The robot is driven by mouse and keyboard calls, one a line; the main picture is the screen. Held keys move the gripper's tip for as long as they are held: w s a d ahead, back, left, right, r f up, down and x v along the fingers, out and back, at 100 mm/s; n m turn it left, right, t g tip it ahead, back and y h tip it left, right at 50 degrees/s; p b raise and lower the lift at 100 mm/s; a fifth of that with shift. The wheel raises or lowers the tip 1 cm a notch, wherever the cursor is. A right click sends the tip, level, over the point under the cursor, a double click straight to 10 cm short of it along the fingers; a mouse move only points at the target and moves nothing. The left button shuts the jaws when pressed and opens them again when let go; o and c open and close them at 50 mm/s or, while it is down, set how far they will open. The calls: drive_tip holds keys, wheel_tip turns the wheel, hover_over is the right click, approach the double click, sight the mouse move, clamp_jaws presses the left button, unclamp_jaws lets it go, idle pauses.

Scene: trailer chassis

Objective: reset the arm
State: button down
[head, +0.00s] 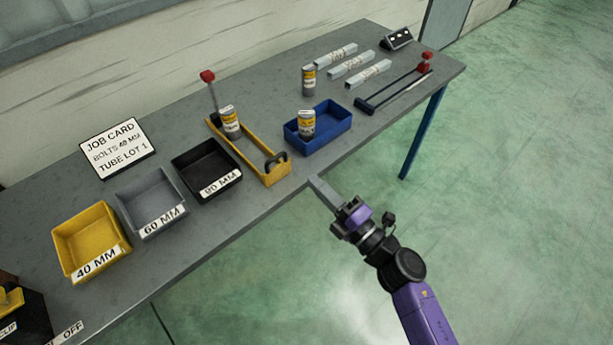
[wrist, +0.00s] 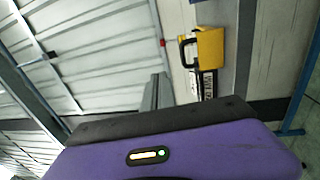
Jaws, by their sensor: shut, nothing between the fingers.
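My gripper (head: 325,192) is shut and empty. In the head view it hangs beside the workbench's front edge, at the end of my purple and black arm, with its fingers pointing up and left toward the bench. It seems to hold nothing and to touch nothing, though how close the tips are to the bench edge is hard to tell. The closed fingers also show in the wrist view (wrist: 157,92), in front of a pale panelled surface.
Green floor at right is clear.

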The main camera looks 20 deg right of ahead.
drive_tip(key=shift+s+d+r, duration=0.1)
drive_tip(key=shift+s+d, duration=0.05)
drive_tip(key=shift+s, duration=0.3)
drive_tip(key=shift+s+d+r, duration=0.1)
drive_tip(key=shift+s+d, duration=0.05)
drive_tip(key=shift+s, duration=0.3)
drive_tip(key=s+d+r+m+t+h, duration=0.2)
drive_tip(key=s+r+m+h, duration=0.1)
drive_tip(key=s+r+m, duration=0.4)
drive_tip(key=s+a+f+m+g+h, duration=0.1)
drive_tip(key=s+m+g, duration=0.2)
drive_tip(key=s+m, duration=0.4)
drive_tip(key=s+a+f+m+g+h+b, duration=0.1)
drive_tip(key=s+m, duration=0.6)
drive_tip(key=s, duration=1.1)
drive_tip(key=shift+s+f+m+g+h+b, duration=0.15)
drive_tip(key=shift+f+m+g+h+b, duration=0.15)
drive_tip(key=shift+f+g+h, duration=0.55)
